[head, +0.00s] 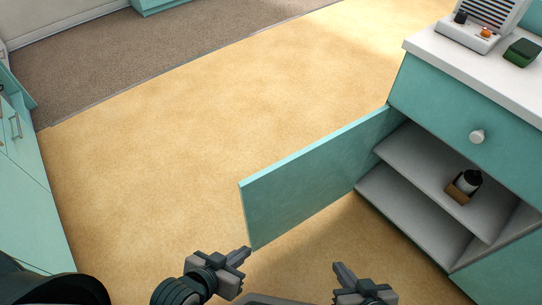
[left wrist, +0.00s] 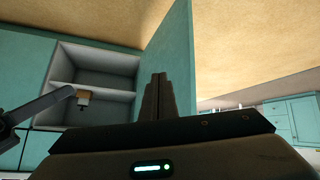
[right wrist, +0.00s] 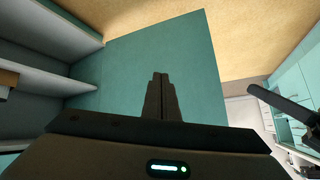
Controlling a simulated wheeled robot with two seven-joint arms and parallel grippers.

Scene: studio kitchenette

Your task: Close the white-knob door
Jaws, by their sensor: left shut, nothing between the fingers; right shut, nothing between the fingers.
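The teal door (head: 315,180) stands wide open from the left side of a low cabinet, its inner face towards me. Its knob is hidden from this side. It also shows in the left wrist view (left wrist: 168,62) and the right wrist view (right wrist: 150,60). A white knob (head: 477,137) sits on the drawer front above the opening. My left gripper (head: 245,253) is shut and empty near the door's free edge; I cannot tell if it touches. My right gripper (head: 338,267) is shut and empty, on the inner-face side, apart from the door.
A white counter (head: 450,55) above carries a green item (head: 522,52). More teal cabinets (head: 25,185) stand left. The tan floor beyond the door is clear.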

